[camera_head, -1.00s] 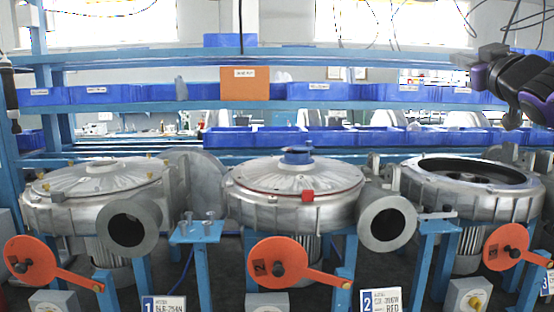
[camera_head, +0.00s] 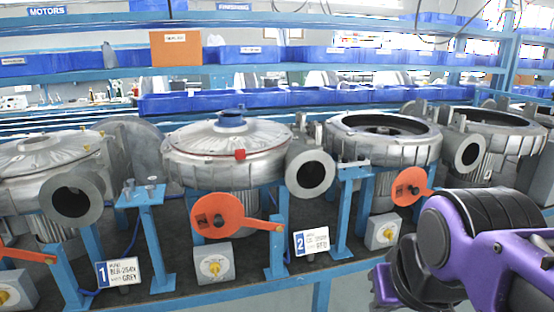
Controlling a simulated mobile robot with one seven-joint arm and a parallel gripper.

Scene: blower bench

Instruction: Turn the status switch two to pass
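A grey switch box with a round yellow knob (camera_head: 213,265) stands on the bench below the middle blower, to the left of the plate marked 2 (camera_head: 312,239). I take it as status switch two. Its knob markings are too small to read, so its setting is unclear. My purple and black arm (camera_head: 470,230) fills the lower right, in front of the bench and well to the right of this box. My gripper's fingers do not show; the lower arm parts run off the frame.
Blowers stand in a row, with orange levers (camera_head: 228,215) in front. Similar switch boxes stand at the right (camera_head: 382,231) and far left (camera_head: 14,289). A plate marked 1 (camera_head: 118,271) and a blue bolt stand (camera_head: 145,195) are left of the middle box. Space before it looks clear.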

